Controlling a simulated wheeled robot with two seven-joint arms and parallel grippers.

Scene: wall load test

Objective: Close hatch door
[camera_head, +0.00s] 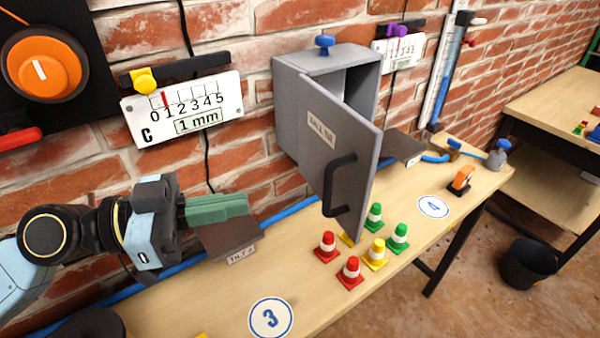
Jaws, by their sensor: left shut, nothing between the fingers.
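A grey wall box (300,92) hangs on the brick wall with its hatch door (318,150) standing open, swung out toward me. The door carries a small label and a black handle (336,185) at its right side. A blue knob (324,42) sits on top of the box. My left gripper (245,204) has green fingers, shut and empty, left of the door and lower than its middle, apart from it. My right gripper is not in view.
Several red, yellow and green cones (350,272) stand on the wooden table (190,305) below the door. A slider gauge (185,110) and an orange dial (42,64) are on the wall at left. A black bin (528,264) stands on the floor at right.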

